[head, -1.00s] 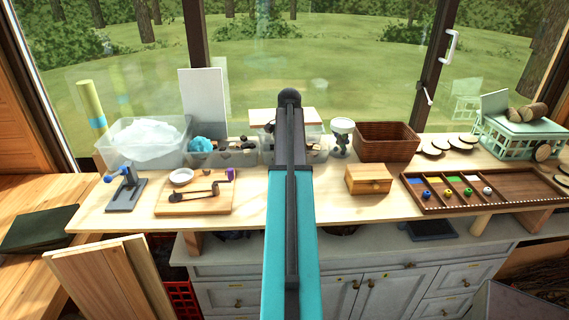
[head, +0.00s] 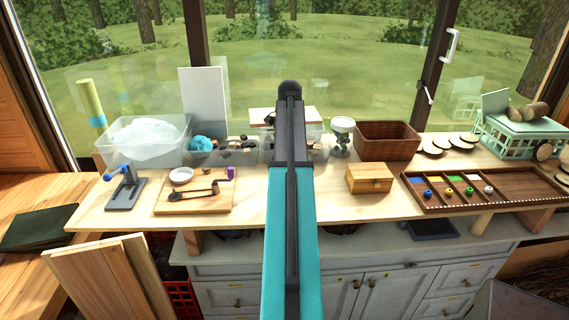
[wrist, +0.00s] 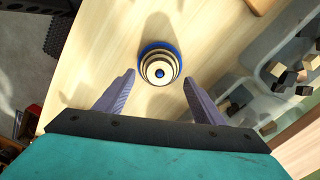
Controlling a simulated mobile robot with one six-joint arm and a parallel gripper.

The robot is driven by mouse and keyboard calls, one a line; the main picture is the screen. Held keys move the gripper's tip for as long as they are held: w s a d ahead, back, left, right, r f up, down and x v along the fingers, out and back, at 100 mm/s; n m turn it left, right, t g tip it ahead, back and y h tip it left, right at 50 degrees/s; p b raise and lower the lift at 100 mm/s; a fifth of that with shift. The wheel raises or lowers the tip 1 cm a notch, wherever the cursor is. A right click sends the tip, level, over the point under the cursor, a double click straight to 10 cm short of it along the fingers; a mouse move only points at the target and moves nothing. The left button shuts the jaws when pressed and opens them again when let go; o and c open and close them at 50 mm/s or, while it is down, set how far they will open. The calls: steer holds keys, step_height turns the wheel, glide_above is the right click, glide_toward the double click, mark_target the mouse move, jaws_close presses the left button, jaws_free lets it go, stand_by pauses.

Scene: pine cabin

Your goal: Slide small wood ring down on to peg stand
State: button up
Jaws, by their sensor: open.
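In the wrist view, the peg stand (wrist: 144,51) is seen from above, with a blue ring outermost and paler rings stacked inside it. A small pale wood ring (wrist: 153,75) is around the blue-tipped peg at the centre of the stack; how low it sits cannot be told from this angle. My gripper (wrist: 158,78) is open, one finger at each side of the stack's near edge. The fingers look apart from the rings, and nothing is held between them. In the head view my own arm hides the stand and ring.
Clear bins with small blocks (wrist: 291,80) stand right of the gripper in the wrist view. In the head view, a small wooden box (head: 369,178) and a compartment tray (head: 530,185) are right of my arm. Bare tabletop lies between.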

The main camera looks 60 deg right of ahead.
step_height(320, 180, up, 12)
steer(key=b, duration=0.3)
stand_by(0.4)
steer(key=shift+a+f, duration=0.1)
steer(key=shift+f, duration=0.05)
stand_by(0.9)
